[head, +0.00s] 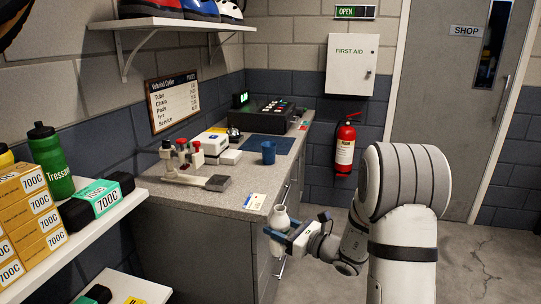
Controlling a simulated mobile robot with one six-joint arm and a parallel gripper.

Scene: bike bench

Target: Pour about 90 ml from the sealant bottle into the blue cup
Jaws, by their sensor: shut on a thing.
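The blue cup (269,152) stands upright on a dark blue mat (257,141) on the grey counter. A white bottle (278,219), which looks like the sealant bottle, is held in my gripper (279,236). The bottle is about upright, in front of the counter's front edge and nearer to the camera than the cup. The bottle and the cup are clearly apart. The fluid levels in bottle and cup cannot be seen.
The counter (237,191) also holds a cash register (270,115), a bell (234,135), a clamp-like tool with red knobs (186,160) and a small card (256,201). A shelf with a green bottle (50,160) and boxes is at left. A fire extinguisher (345,145) hangs behind.

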